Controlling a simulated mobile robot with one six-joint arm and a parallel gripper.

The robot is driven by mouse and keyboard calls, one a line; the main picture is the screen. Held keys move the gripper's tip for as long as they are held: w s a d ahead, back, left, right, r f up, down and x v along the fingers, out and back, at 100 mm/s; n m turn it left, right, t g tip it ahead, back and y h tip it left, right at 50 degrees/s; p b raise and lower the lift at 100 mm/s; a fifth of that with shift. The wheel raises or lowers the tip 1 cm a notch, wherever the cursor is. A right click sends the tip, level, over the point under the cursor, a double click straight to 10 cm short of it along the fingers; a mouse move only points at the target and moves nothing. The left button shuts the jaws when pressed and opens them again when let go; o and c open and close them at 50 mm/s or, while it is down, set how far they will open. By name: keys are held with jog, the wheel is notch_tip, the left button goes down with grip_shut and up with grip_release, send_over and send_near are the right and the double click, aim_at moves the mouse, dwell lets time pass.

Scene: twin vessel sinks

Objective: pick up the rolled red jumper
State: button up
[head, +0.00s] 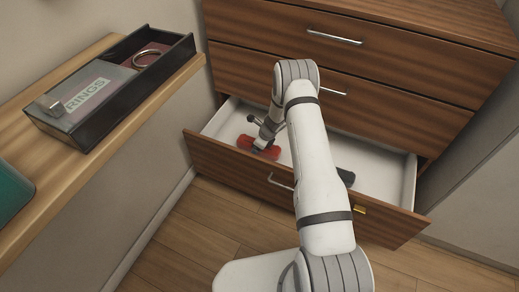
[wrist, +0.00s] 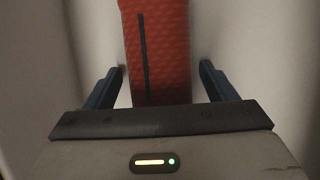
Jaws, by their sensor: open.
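The rolled red jumper (head: 258,148) lies in the open bottom drawer (head: 235,162), towards its left side. My gripper (head: 262,142) is down in the drawer at the jumper, and the arm hides part of that area. In the wrist view the red jumper (wrist: 156,55), with a dark stripe along it, extends between the two fingers of my gripper (wrist: 161,85). The fingers are open, one on each side, with a visible gap to the jumper on both sides.
A dark item (head: 346,176) lies in the drawer's right part, partly behind my arm. The drawer walls enclose my gripper. Closed drawers (head: 350,60) rise behind. A box marked RINGS (head: 110,85) sits on the wooden shelf (head: 50,140) at left, holding a ring (head: 147,57).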

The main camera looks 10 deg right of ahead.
jog(key=shift+r, duration=0.1)
jog(key=c, duration=1.2)
